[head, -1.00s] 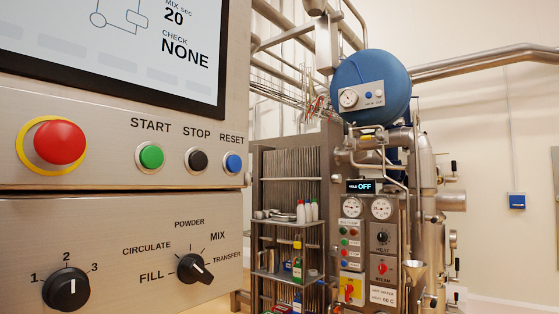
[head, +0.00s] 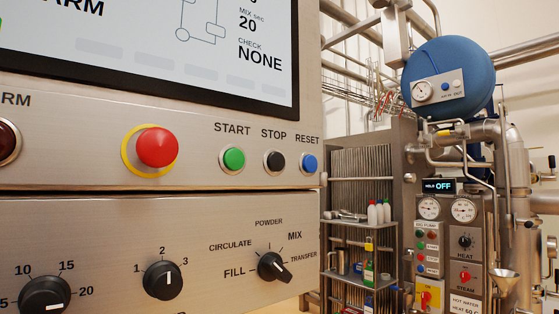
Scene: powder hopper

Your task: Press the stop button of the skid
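The black stop button (head: 274,161) is on the skid's steel control panel (head: 70,135), under the label STOP. The green start button (head: 233,159) is to its left and the blue reset button (head: 309,163) to its right. A large red mushroom button (head: 157,147) with a yellow ring sits further left on the same strip. Neither of my grippers shows in the head view. Nothing covers the stop button.
Below the strip are a mode selector (head: 273,266), a three-position knob (head: 163,280) and a numbered dial (head: 45,296). A display screen (head: 140,45) is above. To the right stand a shelf rack (head: 362,223) and a second panel (head: 466,235) under a blue tank (head: 447,75).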

